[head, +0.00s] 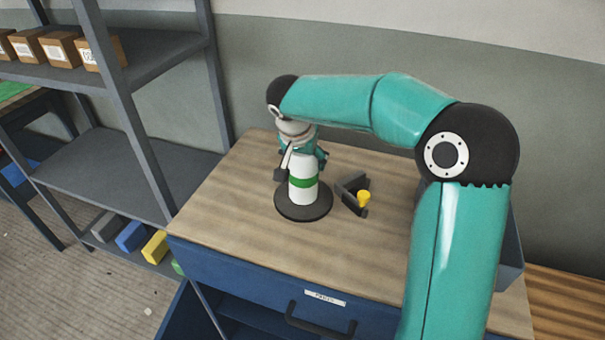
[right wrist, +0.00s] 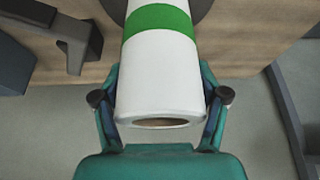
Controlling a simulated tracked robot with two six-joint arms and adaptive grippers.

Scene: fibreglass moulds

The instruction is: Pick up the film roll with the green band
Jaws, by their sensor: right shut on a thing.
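The film roll with the green band (head: 303,184) is white and stands upright above a round dark base (head: 318,209) on the wooden table top. My right gripper (head: 304,160) is at its upper end, coming from above and behind. In the right wrist view the roll (right wrist: 160,75) lies between the two fingers of the gripper (right wrist: 160,103), which are shut on it from both sides near its open end. I cannot tell whether the roll's lower end touches the base. My left gripper is not in view.
A dark bracket-like tool with a yellow knob (head: 364,198) lies just right of the base. A grey shelf (head: 110,170) with cardboard boxes (head: 60,50) and coloured blocks stands at the left. The table's front left is clear. A blue drawer (head: 270,285) is below.

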